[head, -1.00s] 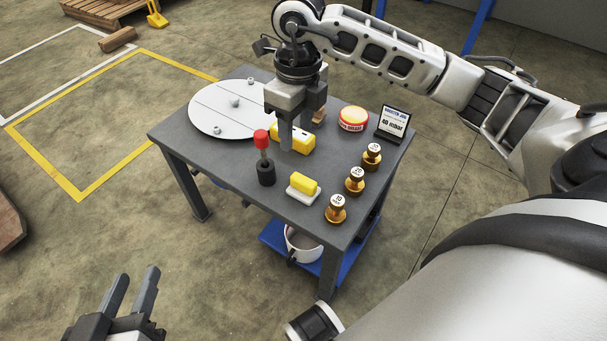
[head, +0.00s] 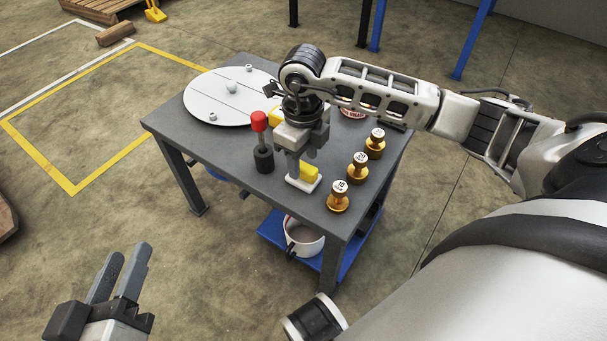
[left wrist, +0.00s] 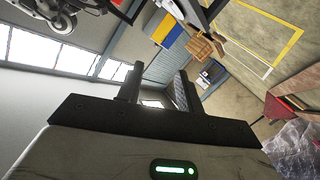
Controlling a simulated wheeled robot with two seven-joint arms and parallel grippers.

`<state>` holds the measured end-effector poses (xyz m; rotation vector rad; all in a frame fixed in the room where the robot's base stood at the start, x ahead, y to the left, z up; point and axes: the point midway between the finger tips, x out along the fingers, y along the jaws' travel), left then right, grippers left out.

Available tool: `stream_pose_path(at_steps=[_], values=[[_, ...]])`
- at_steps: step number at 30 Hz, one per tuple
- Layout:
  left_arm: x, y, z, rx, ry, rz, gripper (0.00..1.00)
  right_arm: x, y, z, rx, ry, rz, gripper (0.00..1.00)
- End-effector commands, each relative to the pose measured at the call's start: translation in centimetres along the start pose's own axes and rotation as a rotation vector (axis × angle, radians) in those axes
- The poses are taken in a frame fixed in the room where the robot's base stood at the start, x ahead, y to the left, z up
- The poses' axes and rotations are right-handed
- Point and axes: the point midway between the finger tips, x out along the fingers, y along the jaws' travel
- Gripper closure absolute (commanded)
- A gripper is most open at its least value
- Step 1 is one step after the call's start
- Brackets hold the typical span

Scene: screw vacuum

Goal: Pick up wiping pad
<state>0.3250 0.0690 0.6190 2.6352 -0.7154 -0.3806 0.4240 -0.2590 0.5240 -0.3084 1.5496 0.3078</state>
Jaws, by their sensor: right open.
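The wiping pad seems to be the small yellow block with a white base (head: 308,180) near the front of the grey table (head: 215,152). My right gripper (head: 299,172) is directly over it, pointing down, with its fingers at the pad and partly hiding it. The right gripper is open; whether its fingers touch the pad I cannot tell. My left gripper (head: 118,275) is open and empty, low at the left, away from the table. Its two fingers also show apart in the left wrist view (left wrist: 158,88).
Brass weights (head: 338,197) stand just right of the pad. A red-topped black tool (head: 262,145) stands upright to its left. A round white plate (head: 215,95) lies at the back left. A bucket (head: 303,236) sits on the blue lower shelf.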

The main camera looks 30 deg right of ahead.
Motion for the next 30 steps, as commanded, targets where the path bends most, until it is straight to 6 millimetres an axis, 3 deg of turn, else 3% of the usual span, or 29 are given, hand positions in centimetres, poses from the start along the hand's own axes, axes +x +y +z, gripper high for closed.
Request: stream_pose_path(at_steps=[1,4,12,17,30], values=[[0.1,0.0,0.2,-0.015,0.014,0.012,0.64,1.4,0.1,-0.2,0.000,0.002,0.001,0.53],[0.1,0.4,-0.5,-0.038,0.042,0.032,0.64,2.5,0.0,-0.1,0.001,0.000,0.001,0.53],[0.1,0.9,-1.7,-0.046,0.069,0.045,0.64,2.7,0.0,-0.1,0.000,-0.001,0.000,0.55],[0.1,0.9,-1.6,-0.045,0.068,0.045,0.64,2.6,0.0,-0.1,0.000,-0.001,0.000,1.00],[0.2,0.7,-1.1,-0.042,0.049,0.035,0.64,1.9,0.0,0.0,0.000,-0.003,-0.001,1.00]])
